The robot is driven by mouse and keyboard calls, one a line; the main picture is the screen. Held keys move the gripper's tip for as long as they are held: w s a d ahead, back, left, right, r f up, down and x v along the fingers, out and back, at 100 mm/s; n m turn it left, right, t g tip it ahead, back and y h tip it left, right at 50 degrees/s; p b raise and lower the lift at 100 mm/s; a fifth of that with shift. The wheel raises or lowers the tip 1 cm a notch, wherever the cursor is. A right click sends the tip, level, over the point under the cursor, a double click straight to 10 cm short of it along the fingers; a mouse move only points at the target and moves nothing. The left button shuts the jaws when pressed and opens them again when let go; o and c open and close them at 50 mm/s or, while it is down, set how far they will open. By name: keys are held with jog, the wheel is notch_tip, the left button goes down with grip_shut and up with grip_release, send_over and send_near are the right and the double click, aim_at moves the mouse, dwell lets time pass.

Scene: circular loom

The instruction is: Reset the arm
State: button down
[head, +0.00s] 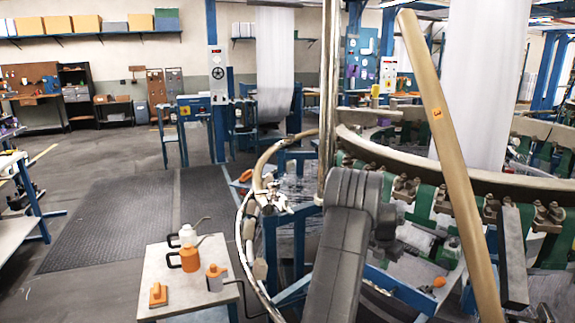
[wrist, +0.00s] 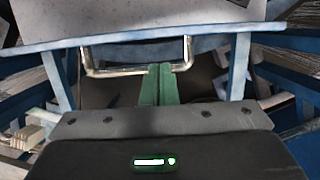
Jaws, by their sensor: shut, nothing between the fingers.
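My arm (head: 345,235) rises grey and bent in the lower middle of the head view, in front of the circular loom (head: 450,165). My gripper (wrist: 158,70) shows in the wrist view as two narrow green fingers close together, with nothing held between them. Its dark body with a lit green indicator fills the bottom of that view. I cannot make out the gripper in the head view.
A small table (head: 165,285) at lower left bears oil cans (head: 188,258) and an orange block (head: 158,295). A curved rail (head: 243,240) and a slanted wooden beam (head: 450,150) stand near my arm. The dark floor mat (head: 130,220) at left is clear.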

aim_at(384, 280)
jog(key=p+x, duration=0.1)
jog(key=x, duration=0.8)
jog(key=shift+d, duration=0.1)
jog(key=shift+s+a+f, duration=0.25)
jog(key=shift+a+f, duration=0.05)
jog(key=shift+a, duration=0.05)
jog(key=shift+s+a+r, duration=0.1)
jog(key=shift+s+a, duration=0.25)
jog(key=shift+a, duration=0.05)
jog(key=shift+s, duration=0.1)
jog(key=shift+s+a, duration=0.1)
jog(key=shift+a, duration=0.05)
